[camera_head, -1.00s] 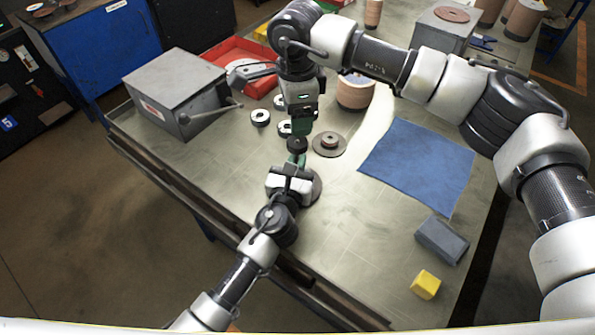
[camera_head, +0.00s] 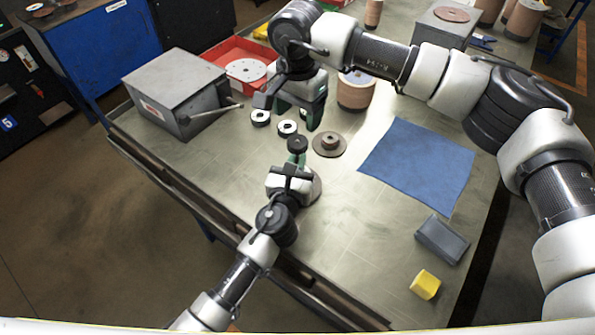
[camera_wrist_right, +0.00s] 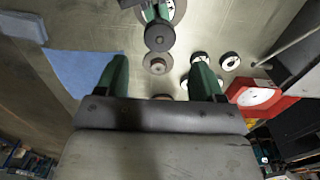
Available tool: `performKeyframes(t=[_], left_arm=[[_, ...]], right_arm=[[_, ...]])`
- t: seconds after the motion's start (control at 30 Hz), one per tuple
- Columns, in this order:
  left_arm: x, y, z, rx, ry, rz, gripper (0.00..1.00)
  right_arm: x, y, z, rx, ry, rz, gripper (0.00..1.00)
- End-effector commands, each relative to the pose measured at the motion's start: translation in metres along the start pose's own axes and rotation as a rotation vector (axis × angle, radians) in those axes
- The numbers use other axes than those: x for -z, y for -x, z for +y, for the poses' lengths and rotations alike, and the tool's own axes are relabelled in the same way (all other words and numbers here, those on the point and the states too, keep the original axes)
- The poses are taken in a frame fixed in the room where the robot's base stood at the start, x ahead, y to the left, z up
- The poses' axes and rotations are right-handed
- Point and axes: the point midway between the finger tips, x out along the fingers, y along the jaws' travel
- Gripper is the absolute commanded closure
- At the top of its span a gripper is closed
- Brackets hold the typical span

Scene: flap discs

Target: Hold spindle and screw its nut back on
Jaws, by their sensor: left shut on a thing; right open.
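My left gripper (camera_head: 297,160) is shut on a dark round-topped piece (camera_head: 298,144), which looks like the spindle, and holds it above the table. Its dark round top (camera_wrist_right: 160,37) faces the right wrist camera, with the left gripper's green fingers (camera_wrist_right: 152,13) beyond it. I cannot tell whether a nut is on it. My right gripper (camera_head: 300,110) is open and empty, beyond the held piece and apart from it. In the right wrist view both green fingers of the right gripper (camera_wrist_right: 160,78) stand wide apart with nothing between them.
A brown disc with a raised hub (camera_head: 330,144) lies right of the held piece. Two dark rings (camera_head: 260,118) (camera_head: 287,127) lie to the left. A grey lever box (camera_head: 175,85), red tray (camera_head: 215,52), disc stack (camera_head: 355,93) and blue cloth (camera_head: 418,165) surround them.

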Motion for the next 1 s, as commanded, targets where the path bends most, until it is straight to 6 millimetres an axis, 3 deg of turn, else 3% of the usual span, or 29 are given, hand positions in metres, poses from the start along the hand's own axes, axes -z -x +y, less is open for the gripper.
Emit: performKeyframes(t=[0.5, 0.9, 1.0], left_arm=[[0.001, 0.000, 0.000, 0.000, 0.000, 0.001, 1.00], [0.001, 0.000, 0.000, 0.000, 0.000, 0.001, 1.00], [0.001, 0.000, 0.000, 0.000, 0.000, 0.001, 1.00]], right_arm=[[0.000, -0.070, 0.000, -0.002, -0.002, -0.001, 0.32], [0.000, -0.077, 0.000, 0.000, -0.002, -0.001, 0.32], [0.000, -0.076, 0.000, -0.001, -0.002, 0.000, 0.46]])
